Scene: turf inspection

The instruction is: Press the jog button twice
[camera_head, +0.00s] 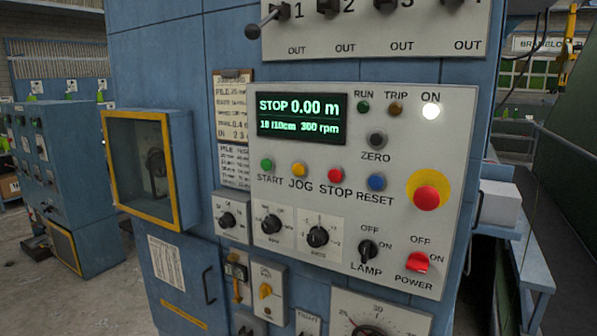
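The jog button (299,170) is a small yellow-orange round button on the light grey control panel (320,107). It sits above the label JOG, between the green start button (267,165) and the red stop button (335,174). The display (302,117) reads STOP 0.00 m, with 300 rpm on its lower line. The ON lamp (431,111) is lit white; the RUN lamp (363,107) and TRIP lamp (396,109) look dim. The red power switch (418,262) is near the lower right. Neither of my grippers shows.
A blue reset button (376,182) and a large red mushroom button (426,198) on yellow are close by. A yellow-framed box (172,170) juts out at the left. Levers (281,12) stick out above the panel. The space in front of the panel looks clear.

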